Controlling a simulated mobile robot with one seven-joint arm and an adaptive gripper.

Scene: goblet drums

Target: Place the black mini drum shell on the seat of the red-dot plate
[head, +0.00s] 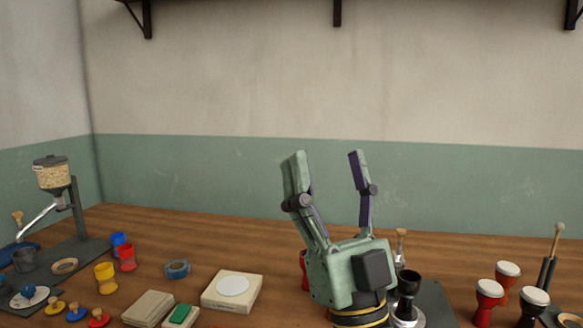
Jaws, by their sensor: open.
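A black goblet-shaped shell (408,284) stands upright at the right of my gripper, on a round silver-white base (405,319) cut by the lower picture edge. It looks like the black mini drum shell. My gripper (328,156) points upward with its two fingers wide apart and nothing between them. Its body is left of the shell and appears apart from it. I cannot make out a plate with a red dot or its seat; it may be hidden or outside the view.
Finished drums, including a red one (487,304) and a black one (533,306), stand at the right. Blue, red and yellow (106,278) shells, blue tape (177,268) and a box with a white disc (248,290) are at the left. The rear table strip is mostly clear.

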